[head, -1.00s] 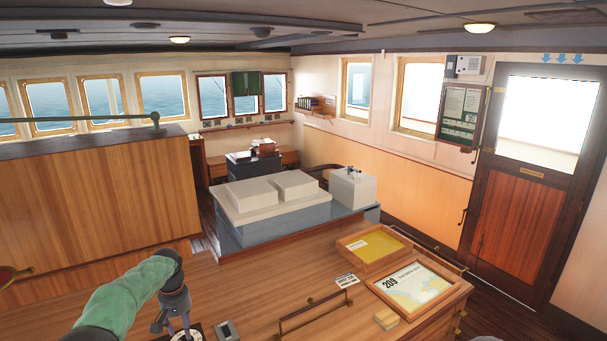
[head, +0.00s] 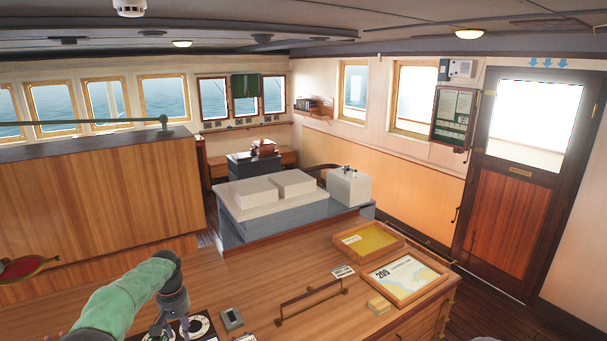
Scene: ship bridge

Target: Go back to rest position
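My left arm comes in from the lower left in a green sleeve. My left gripper (head: 170,326) points down over the near left part of the wooden desk (head: 255,262), by a black and white dial (head: 199,326). Its fingers are partly cut off by the bottom edge of the picture, so I cannot tell whether they are open or shut. I see nothing held in it. My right arm and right gripper are not in view.
The desk carries a small grey device (head: 232,319), a rail (head: 311,300), a framed chart (head: 405,278), a yellow-bottomed tray (head: 372,240) and a small wooden block (head: 379,305). A red round object (head: 22,268) is at far left. A door (head: 511,222) stands at right.

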